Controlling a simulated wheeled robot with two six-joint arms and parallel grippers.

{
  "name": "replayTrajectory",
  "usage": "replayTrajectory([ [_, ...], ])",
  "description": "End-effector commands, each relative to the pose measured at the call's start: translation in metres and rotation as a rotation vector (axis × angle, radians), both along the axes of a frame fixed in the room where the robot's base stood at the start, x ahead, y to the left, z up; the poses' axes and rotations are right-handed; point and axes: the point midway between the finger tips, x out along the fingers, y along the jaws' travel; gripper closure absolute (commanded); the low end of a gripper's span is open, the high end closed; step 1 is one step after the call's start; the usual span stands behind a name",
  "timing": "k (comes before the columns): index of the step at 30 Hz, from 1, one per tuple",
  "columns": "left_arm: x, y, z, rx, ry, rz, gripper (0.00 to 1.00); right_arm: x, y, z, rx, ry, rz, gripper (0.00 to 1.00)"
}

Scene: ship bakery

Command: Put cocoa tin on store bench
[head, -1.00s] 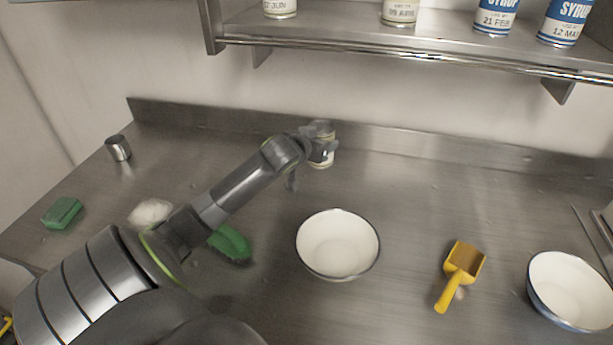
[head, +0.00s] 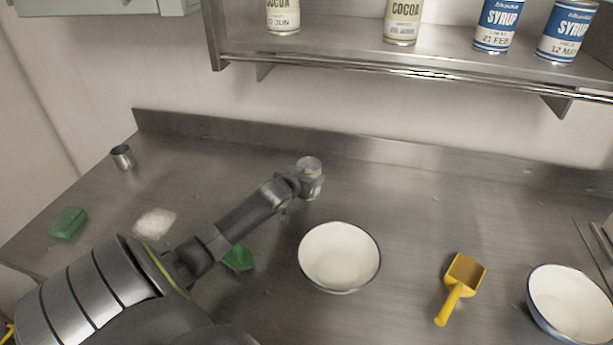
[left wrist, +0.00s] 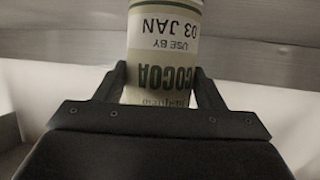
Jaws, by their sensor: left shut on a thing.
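A cocoa tin (head: 311,164) with a pale label is at the back of the steel bench (head: 420,215), left of the middle. My left gripper (head: 312,182) is shut around its side. In the left wrist view the tin (left wrist: 163,55) sits between both fingers (left wrist: 160,95), with "COCOA" and "03 JAN" reading upside down. The tin looks upright in the head view. Whether its base touches the bench or hovers just above it, I cannot tell. My right gripper is not in view.
The wall shelf (head: 350,50) holds two other cocoa tins (head: 403,20) and two blue syrup tins (head: 497,25). A white bowl (head: 339,256), yellow scoop (head: 458,285), second bowl (head: 570,303), green brush (head: 238,260), white heap (head: 155,223), green block (head: 67,223) and metal cup (head: 122,157) stand around.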

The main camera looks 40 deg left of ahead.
Motion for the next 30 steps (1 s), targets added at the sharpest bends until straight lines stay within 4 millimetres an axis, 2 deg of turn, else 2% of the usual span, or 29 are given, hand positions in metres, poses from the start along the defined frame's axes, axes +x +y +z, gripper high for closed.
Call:
replayTrajectory([
  [10,0.001,0.000,-0.003,0.001,-0.003,-0.001,0.71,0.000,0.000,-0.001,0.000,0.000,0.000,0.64],
  [11,0.000,0.000,-0.004,0.000,0.000,0.000,0.36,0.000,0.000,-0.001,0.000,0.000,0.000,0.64],
  [16,0.000,0.000,-0.003,0.000,0.000,0.000,0.16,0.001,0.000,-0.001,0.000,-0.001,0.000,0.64],
  [26,0.000,0.000,0.001,0.001,-0.001,0.000,0.16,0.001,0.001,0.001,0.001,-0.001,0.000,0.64],
  [30,-0.010,-0.002,0.002,0.004,0.001,-0.002,0.16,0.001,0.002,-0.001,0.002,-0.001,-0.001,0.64],
])
